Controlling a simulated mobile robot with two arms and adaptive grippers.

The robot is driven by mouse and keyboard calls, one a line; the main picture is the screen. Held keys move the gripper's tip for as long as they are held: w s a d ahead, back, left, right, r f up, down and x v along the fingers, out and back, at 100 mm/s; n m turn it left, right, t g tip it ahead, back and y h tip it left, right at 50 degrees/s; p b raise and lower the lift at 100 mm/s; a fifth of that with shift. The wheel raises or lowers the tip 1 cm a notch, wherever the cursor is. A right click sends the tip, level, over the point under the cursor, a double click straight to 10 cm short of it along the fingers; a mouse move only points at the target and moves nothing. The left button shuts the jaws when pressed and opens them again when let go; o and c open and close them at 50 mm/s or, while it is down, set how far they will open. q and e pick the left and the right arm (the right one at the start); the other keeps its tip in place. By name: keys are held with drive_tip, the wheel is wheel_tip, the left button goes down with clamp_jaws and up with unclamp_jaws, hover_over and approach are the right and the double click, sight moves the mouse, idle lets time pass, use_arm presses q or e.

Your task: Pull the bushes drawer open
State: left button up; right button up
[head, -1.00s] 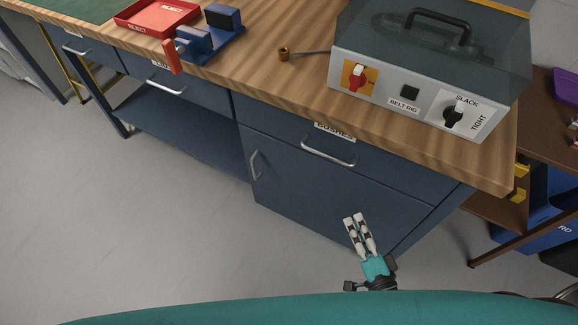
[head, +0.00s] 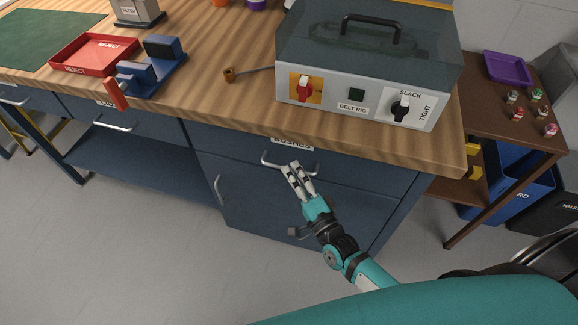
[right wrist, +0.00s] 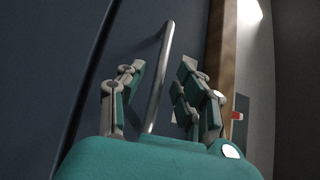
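The bushes drawer (head: 350,172) is a dark blue front under the worktop, flush and shut, with a white label (head: 292,144) above its silver bar handle (head: 270,162). My right gripper (head: 291,167) is at this handle in the head view and covers part of it. In the right wrist view the handle (right wrist: 160,75) runs between the two open fingers of my right gripper (right wrist: 160,95), with gaps on both sides. I cannot tell whether a finger touches it. My left gripper is not in view.
The belt rig box (head: 368,70) stands on the wooden worktop (head: 215,105) above the drawer. A cupboard door with an upright handle (head: 218,190) is below. A brown side table (head: 480,125) and blue bin (head: 510,190) stand to the right. Floor at the front left is clear.

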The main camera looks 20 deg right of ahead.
drive_tip(key=shift+x, duration=1.3)
drive_tip(key=shift+f, duration=0.1)
clamp_jaws()
